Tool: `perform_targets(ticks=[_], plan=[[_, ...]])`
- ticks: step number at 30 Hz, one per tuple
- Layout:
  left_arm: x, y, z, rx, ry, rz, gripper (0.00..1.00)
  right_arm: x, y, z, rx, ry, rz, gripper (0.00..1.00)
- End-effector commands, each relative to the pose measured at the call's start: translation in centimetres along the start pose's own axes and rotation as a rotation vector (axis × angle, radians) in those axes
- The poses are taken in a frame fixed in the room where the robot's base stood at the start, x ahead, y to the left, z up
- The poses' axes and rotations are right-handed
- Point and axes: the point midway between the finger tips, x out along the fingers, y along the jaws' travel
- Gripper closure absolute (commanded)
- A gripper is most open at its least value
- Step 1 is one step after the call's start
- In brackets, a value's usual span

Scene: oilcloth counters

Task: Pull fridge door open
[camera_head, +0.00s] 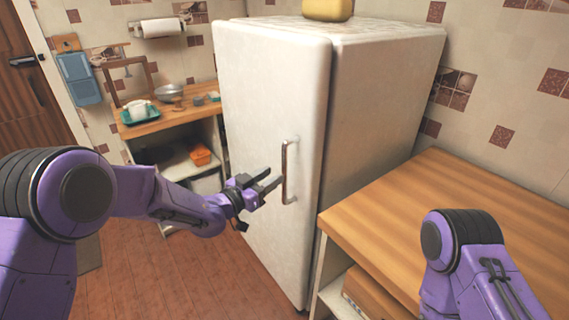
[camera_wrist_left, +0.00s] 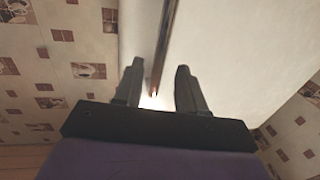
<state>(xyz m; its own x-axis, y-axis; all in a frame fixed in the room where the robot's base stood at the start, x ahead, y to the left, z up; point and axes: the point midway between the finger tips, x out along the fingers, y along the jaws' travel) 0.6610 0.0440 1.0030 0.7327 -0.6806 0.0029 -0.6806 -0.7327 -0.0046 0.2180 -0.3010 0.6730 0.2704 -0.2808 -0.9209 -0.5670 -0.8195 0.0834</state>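The white fridge (camera_head: 260,130) stands in the middle of the head view with its door shut. Its vertical metal handle (camera_head: 286,170) is near the door's right edge. My left gripper (camera_head: 272,182) is open just left of the handle, its fingers pointing at it. In the left wrist view the handle (camera_wrist_left: 164,50) runs down to the gap between the two spread fingers of the left gripper (camera_wrist_left: 158,82). I cannot tell if a finger touches it. My right arm (camera_head: 465,260) shows at the lower right; its gripper is out of view.
A wooden counter (camera_head: 450,205) stands close at the fridge's right. A smaller counter (camera_head: 170,114) with dishes and a green tray is left of the fridge. A yellow object (camera_head: 327,9) sits on top of the fridge. The tiled floor (camera_head: 150,275) before the door is clear.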

Motion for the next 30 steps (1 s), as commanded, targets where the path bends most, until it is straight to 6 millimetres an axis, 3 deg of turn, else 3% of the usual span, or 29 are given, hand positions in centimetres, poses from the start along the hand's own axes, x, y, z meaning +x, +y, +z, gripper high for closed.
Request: perform_targets(ticks=[3, 9, 19, 20, 23, 30], plan=[[2.8, 0.1, -0.2, -0.001, 0.0, 0.001, 0.6, -1.1, 0.1, -0.5, 0.0, 0.0, 0.0, 0.57], [5.8, 0.0, 0.0, -0.002, -0.001, -0.001, 0.6, -1.7, 0.1, -0.7, 0.0, 0.0, 0.0, 0.57], [6.4, 0.0, 0.1, -0.005, -0.002, -0.002, 0.6, -1.7, 0.1, -0.7, 0.0, 0.0, 0.0, 0.57], [6.4, 0.0, 0.1, -0.004, -0.002, -0.002, 0.67, -1.7, 0.1, -0.7, 0.0, 0.0, 0.0, 0.57], [6.4, 0.0, 0.1, -0.004, -0.002, -0.002, 0.99, -1.7, 0.1, -0.7, 0.0, 0.0, 0.0, 0.57], [6.3, 0.0, 0.1, -0.004, -0.002, -0.001, 1.0, -1.7, 0.1, -0.7, 0.0, 0.0, 0.0, 0.57]])
